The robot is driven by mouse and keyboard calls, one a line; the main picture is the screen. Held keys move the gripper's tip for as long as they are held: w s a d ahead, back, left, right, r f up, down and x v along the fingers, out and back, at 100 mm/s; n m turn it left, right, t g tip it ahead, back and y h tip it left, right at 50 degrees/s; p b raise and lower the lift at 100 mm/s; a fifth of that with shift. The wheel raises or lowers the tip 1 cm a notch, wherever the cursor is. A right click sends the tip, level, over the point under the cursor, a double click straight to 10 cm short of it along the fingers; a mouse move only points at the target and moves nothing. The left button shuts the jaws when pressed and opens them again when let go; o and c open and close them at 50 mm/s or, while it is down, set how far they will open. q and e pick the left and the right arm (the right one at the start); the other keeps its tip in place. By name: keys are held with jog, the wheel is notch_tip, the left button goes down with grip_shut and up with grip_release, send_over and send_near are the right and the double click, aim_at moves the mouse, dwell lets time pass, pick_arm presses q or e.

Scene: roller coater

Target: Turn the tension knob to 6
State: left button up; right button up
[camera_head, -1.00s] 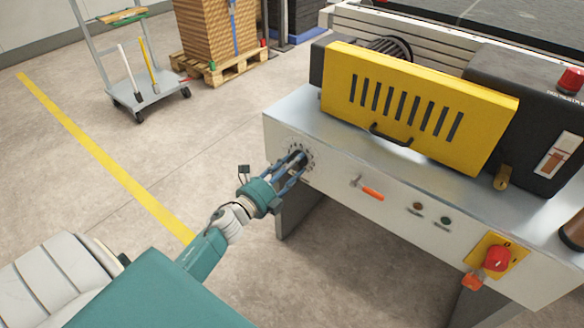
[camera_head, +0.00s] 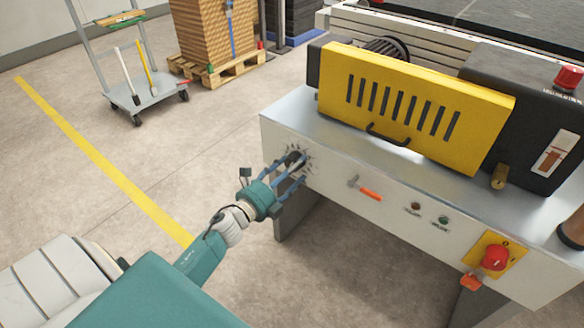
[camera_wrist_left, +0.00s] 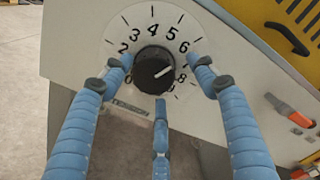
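The tension knob (camera_wrist_left: 155,70) is black with a white pointer line, on a dial (camera_wrist_left: 126,34) on the machine's front panel. In the left wrist view the line points right and slightly up, below the 6; the mark there is partly hidden by a finger. In the head view the knob (camera_head: 295,158) is partly covered by my left gripper (camera_head: 293,173).
Right of the dial are an orange-handled lever (camera_head: 368,192), two small buttons (camera_head: 428,212) and a red switch on a yellow plate (camera_head: 495,258). A yellow guard (camera_head: 410,105) stands above. The floor to the left is clear up to a trolley (camera_head: 150,100).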

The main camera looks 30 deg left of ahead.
pick_arm(q)
jog(key=shift+a, duration=0.1)
jog(key=s, duration=1.2)
jog(key=shift+a, duration=0.4)
